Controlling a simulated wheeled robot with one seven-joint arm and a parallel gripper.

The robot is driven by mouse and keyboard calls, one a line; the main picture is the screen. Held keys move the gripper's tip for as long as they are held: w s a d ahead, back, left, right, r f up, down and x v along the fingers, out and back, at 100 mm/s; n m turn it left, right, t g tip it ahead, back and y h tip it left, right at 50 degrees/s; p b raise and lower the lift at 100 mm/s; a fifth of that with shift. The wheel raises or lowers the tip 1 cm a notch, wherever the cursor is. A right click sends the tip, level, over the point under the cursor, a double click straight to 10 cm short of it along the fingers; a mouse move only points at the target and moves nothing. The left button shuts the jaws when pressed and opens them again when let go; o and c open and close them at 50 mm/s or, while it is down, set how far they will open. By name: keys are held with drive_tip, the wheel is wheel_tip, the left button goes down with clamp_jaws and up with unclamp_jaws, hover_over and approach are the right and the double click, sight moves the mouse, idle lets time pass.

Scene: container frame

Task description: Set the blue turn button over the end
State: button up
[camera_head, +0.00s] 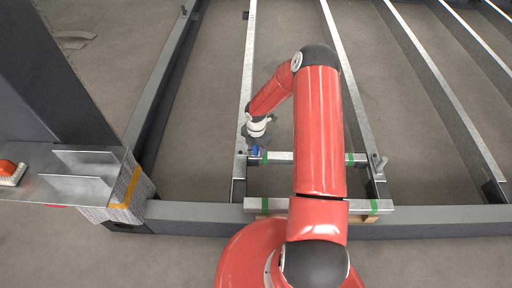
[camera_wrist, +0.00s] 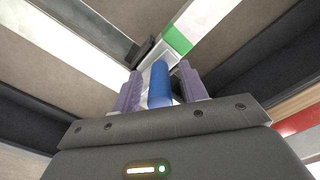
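The blue turn button (camera_wrist: 160,86) shows in the wrist view as an upright-looking rounded blue bar between the two purple fingers of my gripper (camera_wrist: 160,90). A narrow gap seems to show on each side of it, so the fingers look open around it and not closed on it. In the head view, the blue button (camera_head: 255,151) is a small blue patch under my gripper (camera_head: 254,146), at the left end of a pale crossbar (camera_head: 282,156) with green bands. The gripper hides most of the button there, and the fingertips are hard to make out.
A second pale bar (camera_head: 262,205) with green bands lies closer to me. Long metal beams (camera_head: 337,60) run away across the floor. A metal tray (camera_head: 75,160) with a red item is at left.

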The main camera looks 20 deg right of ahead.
drive_tip(key=shift+r+p, duration=0.35)
drive_tip(key=shift+r, duration=3.55)
drive_tip(key=shift+r, duration=0.35)
drive_tip(key=s+a+r+m+t+h, duration=0.1)
drive_tip(key=s+r+m, duration=0.25)
drive_tip(key=r, duration=0.45)
drive_tip(key=s+a+r+m+h, duration=0.15)
drive_tip(key=r+m, duration=0.25)
drive_tip(key=r, duration=0.5)
drive_tip(key=s+r+m+t, duration=0.1)
drive_tip(key=s+r+m, duration=0.3)
drive_tip(key=r, duration=0.4)
drive_tip(key=s+a+r+m+t+y, duration=0.1)
drive_tip(key=s+a+r+m, duration=0.1)
drive_tip(key=s+r+m, duration=0.3)
drive_tip(key=s+a+r+m+t+y, duration=0.1)
drive_tip(key=s+r+m, duration=0.5)
drive_tip(key=s, duration=0.8)
drive_tip(key=shift+s+a+r+m+t, duration=0.25)
drive_tip(key=shift+a+m+t, duration=0.65)
drive_tip(key=shift+a, duration=0.45)
